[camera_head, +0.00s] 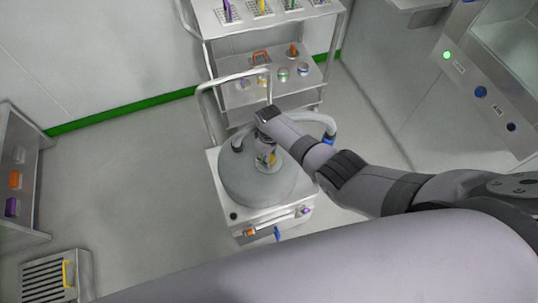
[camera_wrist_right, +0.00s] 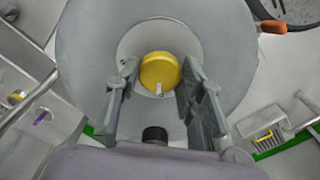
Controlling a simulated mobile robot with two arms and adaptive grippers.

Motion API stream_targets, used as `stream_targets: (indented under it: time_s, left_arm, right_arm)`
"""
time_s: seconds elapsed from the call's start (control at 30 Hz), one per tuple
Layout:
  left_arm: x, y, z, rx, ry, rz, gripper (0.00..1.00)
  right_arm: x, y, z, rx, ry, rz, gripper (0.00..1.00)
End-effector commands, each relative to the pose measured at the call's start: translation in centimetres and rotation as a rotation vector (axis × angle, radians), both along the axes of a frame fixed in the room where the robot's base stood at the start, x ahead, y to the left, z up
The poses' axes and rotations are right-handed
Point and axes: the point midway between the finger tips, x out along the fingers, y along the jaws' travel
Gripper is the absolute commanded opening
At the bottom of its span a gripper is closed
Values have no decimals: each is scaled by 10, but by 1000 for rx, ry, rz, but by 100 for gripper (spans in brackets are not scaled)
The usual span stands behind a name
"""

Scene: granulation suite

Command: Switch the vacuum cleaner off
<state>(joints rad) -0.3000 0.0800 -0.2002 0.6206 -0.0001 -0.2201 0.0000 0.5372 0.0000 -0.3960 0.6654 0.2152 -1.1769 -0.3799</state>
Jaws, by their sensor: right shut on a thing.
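The vacuum cleaner (camera_head: 245,185) stands on the floor in the middle of the head view, a grey dome on a pale square base with a tall push handle behind. On its top is a round yellow knob (camera_wrist_right: 160,68) with a white pointer mark, which points toward the bottom of the right wrist view, slightly left. My right gripper (camera_wrist_right: 159,78) reaches down over the dome, its two fingers on either side of the knob, shut on it. In the head view my right gripper (camera_head: 267,156) and wrist hide most of the knob. My left gripper is not in view.
A steel trolley (camera_head: 262,28) with small coloured items stands close behind the cleaner. A shelf unit (camera_head: 22,165) is at the left, and a slotted box (camera_head: 45,278) at the lower left. A machine panel (camera_head: 490,90) is at the right. The floor left of the cleaner is clear.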

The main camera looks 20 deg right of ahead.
Motion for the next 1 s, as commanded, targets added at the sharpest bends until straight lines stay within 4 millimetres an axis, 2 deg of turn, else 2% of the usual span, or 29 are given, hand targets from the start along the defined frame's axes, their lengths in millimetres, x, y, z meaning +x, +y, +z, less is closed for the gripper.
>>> stream_targets:
  time_s: [0.63, 0.67, 0.93, 1.0]
  left_arm:
    - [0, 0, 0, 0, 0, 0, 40]
    - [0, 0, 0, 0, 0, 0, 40]
    - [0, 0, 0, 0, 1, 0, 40]
    - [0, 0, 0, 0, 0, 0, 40]
  right_arm:
    - [1, 0, 1, 0, -4, 54, 8]
    - [1, 0, 1, 0, -4, 54, 37]
    - [1, 0, 0, 0, -1, 53, 55]
    - [1, 0, 0, 0, -1, 53, 56]
